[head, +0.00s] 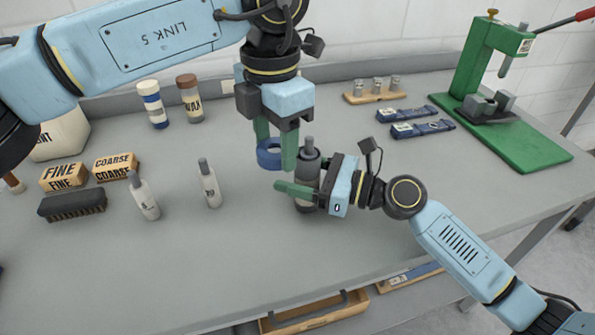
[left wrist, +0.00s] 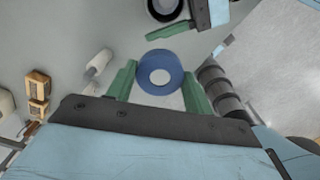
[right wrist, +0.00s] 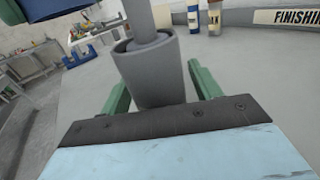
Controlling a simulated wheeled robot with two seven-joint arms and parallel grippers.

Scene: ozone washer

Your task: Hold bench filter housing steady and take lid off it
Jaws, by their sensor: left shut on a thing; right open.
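The filter housing (head: 306,187) is a grey upright cylinder on the bench. It is open at the top, and a grey rod stands up from inside it, clear in the right wrist view (right wrist: 152,72). My right gripper (head: 300,192) is open, with its green fingers on either side of the housing. The lid (head: 268,158) is a blue ring off the housing, held in the air just to its left. My left gripper (left wrist: 158,88) is shut on the lid, which shows between its fingers in the left wrist view. The housing's far side is hidden.
Two small bottles (head: 209,184), a brush (head: 72,205) and labelled blocks (head: 64,177) stand to the left. Jars (head: 190,98) stand behind. A green press (head: 500,110) and blue packets (head: 415,120) are at the right. The bench front is clear.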

